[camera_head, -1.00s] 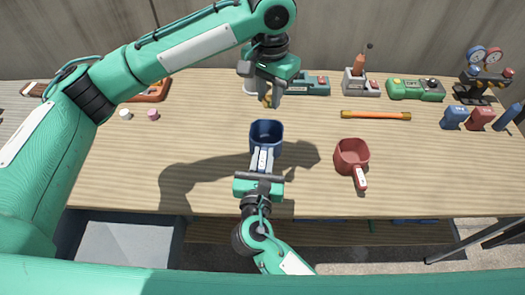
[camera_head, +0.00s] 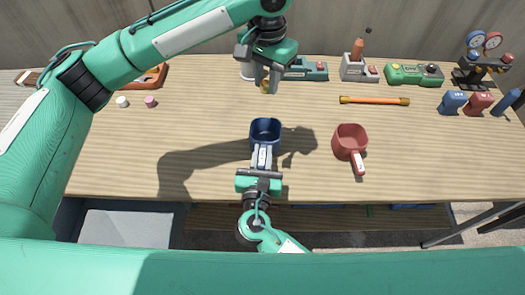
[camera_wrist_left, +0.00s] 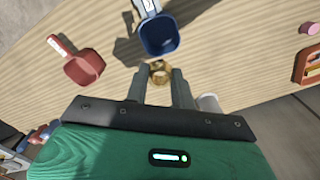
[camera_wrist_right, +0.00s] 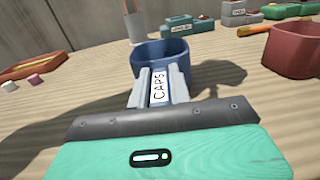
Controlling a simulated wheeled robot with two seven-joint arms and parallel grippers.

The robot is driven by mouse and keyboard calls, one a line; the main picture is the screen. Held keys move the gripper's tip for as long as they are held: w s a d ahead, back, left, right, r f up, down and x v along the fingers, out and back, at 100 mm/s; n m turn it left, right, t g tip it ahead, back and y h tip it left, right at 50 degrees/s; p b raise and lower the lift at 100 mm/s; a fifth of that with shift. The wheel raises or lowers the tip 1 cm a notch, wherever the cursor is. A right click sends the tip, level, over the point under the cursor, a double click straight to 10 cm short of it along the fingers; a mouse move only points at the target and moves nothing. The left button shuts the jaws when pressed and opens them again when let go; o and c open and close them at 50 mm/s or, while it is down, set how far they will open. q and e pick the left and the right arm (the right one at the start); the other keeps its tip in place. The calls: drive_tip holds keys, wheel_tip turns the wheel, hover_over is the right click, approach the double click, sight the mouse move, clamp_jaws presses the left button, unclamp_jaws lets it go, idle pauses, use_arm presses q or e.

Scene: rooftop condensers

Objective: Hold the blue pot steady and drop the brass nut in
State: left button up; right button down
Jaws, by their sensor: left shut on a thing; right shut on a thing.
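The blue pot (camera_head: 265,128) has a labelled handle pointing to the table's front edge. My right gripper (camera_head: 262,162) is shut on that handle; the right wrist view shows its fingers (camera_wrist_right: 158,85) along both sides of the CAPS label, with the pot (camera_wrist_right: 178,50) upright beyond. I cannot tell whether the pot touches the table. My left gripper (camera_head: 266,82) is shut on the brass nut (camera_wrist_left: 160,72) and holds it above the table, behind the pot in the head view. The left wrist view shows the nut between the fingertips, apart from the pot (camera_wrist_left: 160,36).
A red pot (camera_head: 350,139) stands right of the blue one. An orange rod (camera_head: 375,100), a green box (camera_head: 414,74) and a gauge stand (camera_head: 483,57) lie behind and right. White (camera_head: 122,101) and pink caps (camera_head: 151,101) are at left.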

drive_tip(key=shift+f, duration=0.35)
idle(0.5)
drive_tip(key=c, duration=1.2)
unclamp_jaws()
drive_tip(key=c, duration=0.9)
use_arm(q)
approach(266, 120)
drive_tip(key=s+f, duration=0.4)
drive_tip(key=f, duration=0.1)
drive_tip(key=shift+f, duration=0.15)
